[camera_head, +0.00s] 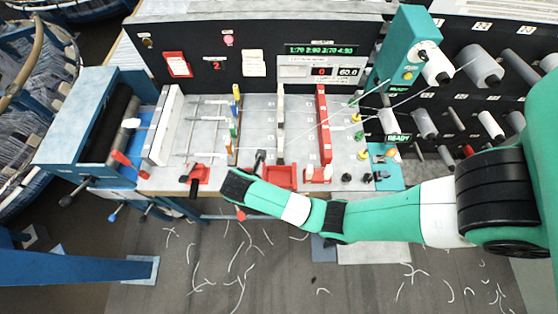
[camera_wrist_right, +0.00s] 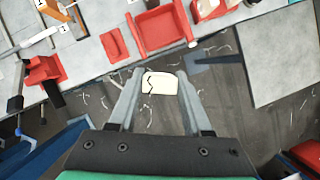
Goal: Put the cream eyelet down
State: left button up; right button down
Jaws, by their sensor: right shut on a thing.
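In the right wrist view, my right gripper (camera_wrist_right: 160,73) is shut on a small cream piece, the cream eyelet (camera_wrist_right: 165,86), which shows a dark jagged line on its face. The eyelet sits between the fingertips, with the dark floor behind it, just off the front edge of the table. In the head view my right arm reaches in from the right and its dark wrist covers the gripper and the eyelet. My left gripper is in neither view.
A red tray (camera_wrist_right: 158,28) lies at the table's front edge, with a flat red square (camera_wrist_right: 114,43) beside it. A red clamp (camera_head: 199,174) stands to the left. Pale thread scraps litter the floor. A green-blue post (camera_head: 404,55) stands at the back right.

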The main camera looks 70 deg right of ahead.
jog(key=shift+n, duration=0.3)
jog(key=d+f+b, duration=0.2)
jog(key=d+f, duration=0.2)
jog(key=d+f+b, duration=0.2)
jog(key=d+f, duration=0.2)
jog(key=s+d+f+b, duration=0.1)
jog(key=d+f+b, duration=0.1)
jog(key=d+f, duration=0.2)
jog(key=shift+f+b, duration=0.3)
jog(key=shift+f, duration=0.25)
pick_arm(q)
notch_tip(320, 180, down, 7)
pick_arm(e)
jog(key=shift+a+f, duration=0.1)
jog(key=shift+f, duration=0.2)
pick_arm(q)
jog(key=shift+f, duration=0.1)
